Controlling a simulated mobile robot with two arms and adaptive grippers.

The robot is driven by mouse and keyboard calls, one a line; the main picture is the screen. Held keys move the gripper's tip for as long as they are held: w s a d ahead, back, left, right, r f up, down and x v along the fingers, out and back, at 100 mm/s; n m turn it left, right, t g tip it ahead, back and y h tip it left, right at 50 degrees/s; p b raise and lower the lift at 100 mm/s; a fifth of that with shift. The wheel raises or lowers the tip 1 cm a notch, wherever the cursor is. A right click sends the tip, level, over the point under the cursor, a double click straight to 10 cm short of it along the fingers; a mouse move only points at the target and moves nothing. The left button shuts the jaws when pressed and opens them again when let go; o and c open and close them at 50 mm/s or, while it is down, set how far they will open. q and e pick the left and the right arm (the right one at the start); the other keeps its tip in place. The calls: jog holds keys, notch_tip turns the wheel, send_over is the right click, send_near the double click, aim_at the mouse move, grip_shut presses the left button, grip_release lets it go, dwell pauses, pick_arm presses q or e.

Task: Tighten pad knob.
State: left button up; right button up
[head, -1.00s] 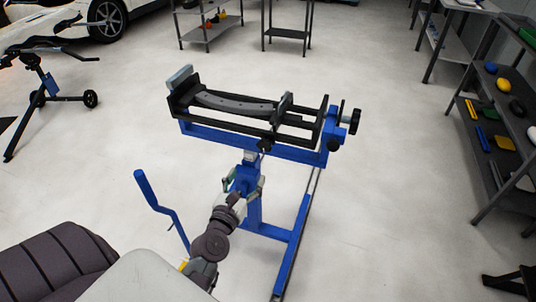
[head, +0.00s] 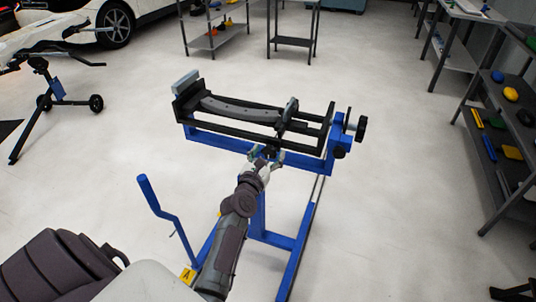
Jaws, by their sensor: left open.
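A blue stand (head: 290,240) carries a black clamp frame (head: 230,132) with a curved dark grey part (head: 238,109) lying in it. A grey pad (head: 185,82) stands at the frame's left end. A small black knob (head: 270,151) sits under the front rail, near the middle. Larger black knobs are at the right end (head: 360,129) and just below it (head: 339,152). My left gripper (head: 267,157) is open, with its fingers up at the small knob from below. The fingers partly hide that knob; I cannot tell whether they touch it. My right gripper is not in view.
A black wheeled stand (head: 50,90) is at the left, near a white car (head: 70,28). Shelves (head: 495,140) with coloured items line the right. The floor around the stand is clear.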

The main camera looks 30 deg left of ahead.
pick_arm(q)
jog(key=c, duration=1.2)
jog(key=shift+o, duration=0.2)
